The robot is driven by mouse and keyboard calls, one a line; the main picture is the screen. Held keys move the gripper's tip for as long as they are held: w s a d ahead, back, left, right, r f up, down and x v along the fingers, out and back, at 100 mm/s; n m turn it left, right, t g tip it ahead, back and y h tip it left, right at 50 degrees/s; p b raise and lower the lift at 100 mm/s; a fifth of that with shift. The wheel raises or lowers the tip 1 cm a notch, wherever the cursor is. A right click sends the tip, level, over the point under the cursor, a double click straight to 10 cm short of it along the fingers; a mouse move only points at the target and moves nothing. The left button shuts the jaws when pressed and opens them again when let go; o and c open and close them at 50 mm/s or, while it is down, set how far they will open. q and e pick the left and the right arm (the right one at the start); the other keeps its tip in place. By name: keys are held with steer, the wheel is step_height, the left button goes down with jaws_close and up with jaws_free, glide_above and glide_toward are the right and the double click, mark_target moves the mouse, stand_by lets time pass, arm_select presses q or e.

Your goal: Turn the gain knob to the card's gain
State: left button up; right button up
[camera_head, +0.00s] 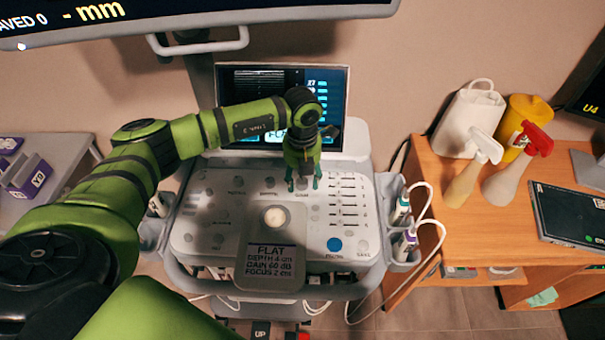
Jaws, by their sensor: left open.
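The card (270,279) hangs at the front of the grey control panel (205,205) and reads FLAT, depth 4 cm, gain 60 dB, focus 2 cm; the small digits are slightly blurred. My left gripper (303,184) is open and points down over the upper middle of the panel, with its fingers around or just above the spot of one knob in the upper row. That knob is mostly hidden by the fingers, and its small label is too blurred to read surely. I cannot tell whether the fingers touch it. My right gripper is not in view.
The console screen (334,90) stands behind the panel, partly covered by my left arm. A round pale trackball (275,216) and a blue button (334,244) are on the panel. Probes (405,240) hang at its right edge. A wooden desk (425,180) with bottles stands right.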

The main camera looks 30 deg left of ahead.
arm_select(q)
jaws_close()
steer(key=shift+f+m+b, duration=0.1)
steer(key=shift+m+b, duration=1.2)
steer(key=shift+b, duration=0.05)
steer(key=shift+w+m+b, duration=0.1)
steer(key=shift+m+b, duration=1.15)
steer(key=shift+m, duration=0.35)
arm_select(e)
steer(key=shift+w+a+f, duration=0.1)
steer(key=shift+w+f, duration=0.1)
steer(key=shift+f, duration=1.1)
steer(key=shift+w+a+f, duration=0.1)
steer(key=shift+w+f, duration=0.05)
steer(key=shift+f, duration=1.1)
arm_select(q)
steer(key=shift+r, duration=0.2)
